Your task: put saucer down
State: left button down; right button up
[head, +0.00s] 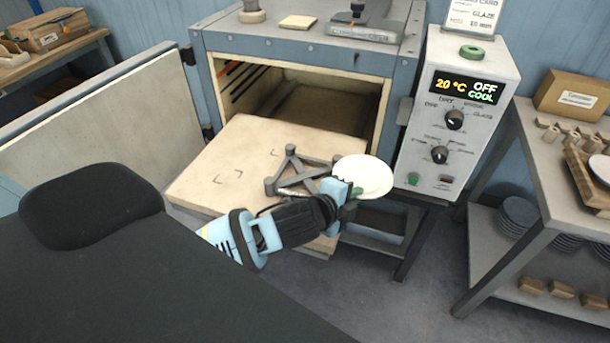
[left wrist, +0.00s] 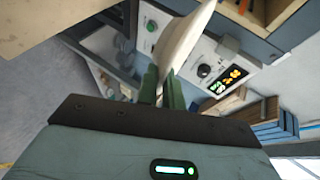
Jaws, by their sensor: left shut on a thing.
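A white saucer (head: 364,177) is held at its edge by my left gripper (head: 346,191), in the head view right of the centre. In the left wrist view the saucer (left wrist: 187,40) stands edge-on between the green fingers of the left gripper (left wrist: 162,90), which are shut on it. The saucer is in front of the dryer's right side, at the right edge of the pulled-out pale shelf (head: 215,175). I cannot tell its height above things below. A grey three-armed rack (head: 290,170) lies on the shelf, just left of the gripper. My right gripper is not in view.
The dryer opening (head: 310,100) is behind the shelf, with its door (head: 90,130) swung open left. The control box (head: 455,115) reads 20 °C, OFF, COOL. A side table (head: 560,160) with stacked plates below stands at right. The shelf's left part, with corner marks, is bare.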

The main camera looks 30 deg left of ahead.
pick_arm(q)
jog(key=p, duration=0.1)
send_over(293, 193)
jog(key=d, duration=0.2)
jog(key=shift+f, duration=0.55)
jog(key=shift+a+f, duration=0.1)
jog(key=shift+a, duration=0.55)
jog(key=f, duration=0.3)
jog(key=shift+a+p, duration=0.3)
jog(key=shift+a, duration=0.05)
jog(key=shift+f, duration=0.3)
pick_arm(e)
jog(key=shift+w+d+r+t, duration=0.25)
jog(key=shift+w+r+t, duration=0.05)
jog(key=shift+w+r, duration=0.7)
pick_arm(q)
jog(key=shift+f, duration=0.1)
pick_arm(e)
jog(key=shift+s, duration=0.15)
pick_arm(q)
jog(key=shift+f, duration=0.1)
jog(key=c, duration=1.5)
grip_release()
jog(key=shift+c, duration=0.2)
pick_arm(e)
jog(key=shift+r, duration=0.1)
